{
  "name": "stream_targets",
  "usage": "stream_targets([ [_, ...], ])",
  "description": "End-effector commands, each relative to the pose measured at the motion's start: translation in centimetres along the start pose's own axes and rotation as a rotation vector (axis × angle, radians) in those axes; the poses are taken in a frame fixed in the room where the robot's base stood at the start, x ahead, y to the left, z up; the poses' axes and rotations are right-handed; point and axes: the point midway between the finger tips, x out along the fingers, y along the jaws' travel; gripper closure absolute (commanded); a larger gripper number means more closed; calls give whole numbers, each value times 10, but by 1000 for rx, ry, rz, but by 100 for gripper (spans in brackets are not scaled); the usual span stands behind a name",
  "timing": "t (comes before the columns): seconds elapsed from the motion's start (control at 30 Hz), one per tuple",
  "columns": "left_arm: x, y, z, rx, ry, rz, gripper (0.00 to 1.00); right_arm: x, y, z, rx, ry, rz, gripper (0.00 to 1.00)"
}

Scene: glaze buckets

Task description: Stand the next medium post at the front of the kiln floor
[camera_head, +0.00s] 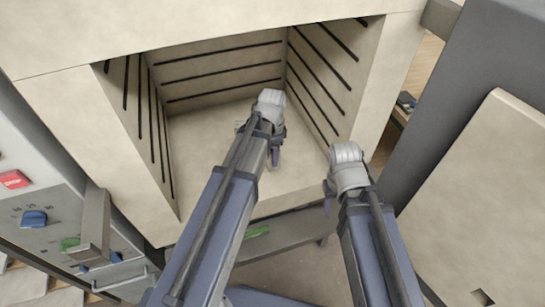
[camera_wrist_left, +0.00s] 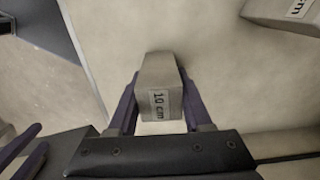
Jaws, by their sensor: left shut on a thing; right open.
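My left gripper (camera_head: 274,158) is inside the kiln (camera_head: 200,135), low over the pale kiln floor (camera_head: 198,150). In the left wrist view it is shut on a grey-beige post (camera_wrist_left: 160,75) labelled "10 cm", held between its two purple fingers (camera_wrist_left: 157,105). The arm hides this post in the head view. Whether its base touches the floor I cannot tell. Another labelled post (camera_wrist_left: 285,12) shows partly at the top right of the wrist view; its number is cut off. My right gripper (camera_head: 330,195) is open and empty outside the kiln's front right edge.
Slotted walls close in on the left, back and right of the kiln chamber. A grey ledge (camera_head: 290,228) with a green mark runs below the opening. A control panel with a red switch (camera_head: 14,180) and blue knob (camera_head: 34,218) stands at left. The open door (camera_head: 480,190) is at right.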

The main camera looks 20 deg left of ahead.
Motion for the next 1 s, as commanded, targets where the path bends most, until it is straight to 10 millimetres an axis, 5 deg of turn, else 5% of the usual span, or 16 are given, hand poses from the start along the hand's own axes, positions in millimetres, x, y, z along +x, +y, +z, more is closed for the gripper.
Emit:
stream_targets([
  [0.23, 4, 0, 0, 0, 0, 0, 100, 4, 0, 0, 0, 0, 0, 50],
  [0.27, 2, 0, 0, 0, 0, 0, 47, 2, 0, 0, 0, 0, 0, 50],
  [0.5, 2, 0, 0, 0, 0, 0, 20, 2, 0, 0, 0, 0, 0, 50],
  [1.0, -9, 0, 0, 0, 0, 0, 20, -9, 1, 0, 0, 0, 0, 50],
])
